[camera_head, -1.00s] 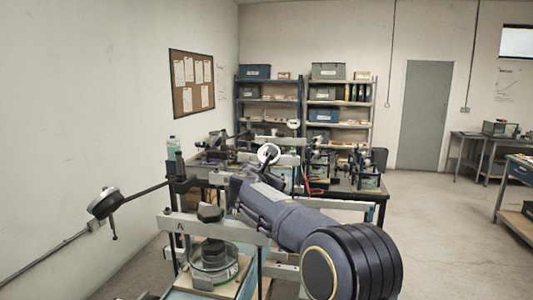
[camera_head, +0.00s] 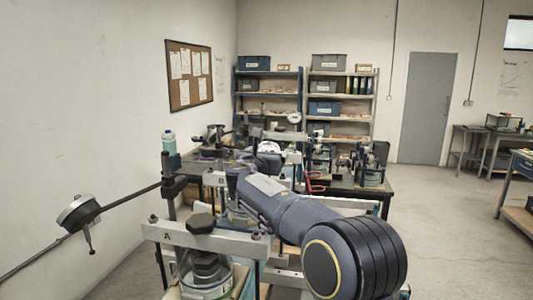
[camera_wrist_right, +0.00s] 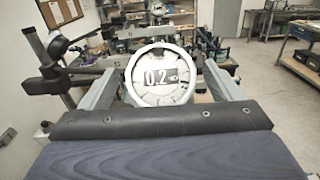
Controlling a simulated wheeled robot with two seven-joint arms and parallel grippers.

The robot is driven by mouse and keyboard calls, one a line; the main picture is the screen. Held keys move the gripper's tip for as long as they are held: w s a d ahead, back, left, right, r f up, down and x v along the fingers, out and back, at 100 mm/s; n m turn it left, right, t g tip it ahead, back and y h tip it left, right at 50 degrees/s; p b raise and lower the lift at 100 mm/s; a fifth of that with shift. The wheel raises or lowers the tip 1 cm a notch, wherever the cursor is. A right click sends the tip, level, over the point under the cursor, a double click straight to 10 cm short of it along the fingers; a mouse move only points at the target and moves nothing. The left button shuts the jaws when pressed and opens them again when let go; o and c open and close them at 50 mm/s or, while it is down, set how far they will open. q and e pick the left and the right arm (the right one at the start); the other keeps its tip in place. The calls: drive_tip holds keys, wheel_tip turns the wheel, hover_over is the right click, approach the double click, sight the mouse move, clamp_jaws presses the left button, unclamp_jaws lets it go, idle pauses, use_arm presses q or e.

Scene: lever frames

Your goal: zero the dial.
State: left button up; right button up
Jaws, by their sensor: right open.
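A round dial (camera_wrist_right: 160,75) with a pale ring and a display that appears to read 0.2 faces me in the right wrist view. My right gripper (camera_wrist_right: 161,82) is open, with one grey finger on each side of the dial. I cannot tell whether the fingers touch its ring. In the head view my right arm reaches from the lower right toward the bench, and its gripper (camera_head: 262,162) partly hides a pale round shape (camera_head: 269,147), seemingly the same dial. My left gripper is out of view.
A lever frame marked A (camera_head: 200,232) stands close in front, with a dark bolt on top. A gauge (camera_head: 78,213) on a rod sticks out to its left. More frames crowd the table behind. Open floor (camera_head: 450,240) lies to the right.

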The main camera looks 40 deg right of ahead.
drive_tip(key=shift+s+a+r, duration=0.2)
drive_tip(key=shift+s, duration=0.05)
drive_tip(key=shift+c, duration=0.5)
drive_tip(key=shift+w+d+f, duration=0.1)
drive_tip(key=c, duration=0.9)
drive_tip(key=shift+w+m+g+h, duration=0.15)
drive_tip(key=shift+m+g+h, duration=0.3)
drive_tip(key=shift+m, duration=0.35)
drive_tip(key=m+g, duration=0.1)
drive_tip(key=m+p, duration=0.1)
drive_tip(key=m+g+h+p, duration=0.1)
drive_tip(key=shift+w+r+m+g, duration=0.1)
drive_tip(key=shift+r+m+g, duration=0.15)
drive_tip(key=shift+m+g, duration=0.4)
drive_tip(key=shift+m, duration=0.15)
drive_tip(key=shift+f, duration=0.15)
drive_tip(key=o, duration=1)
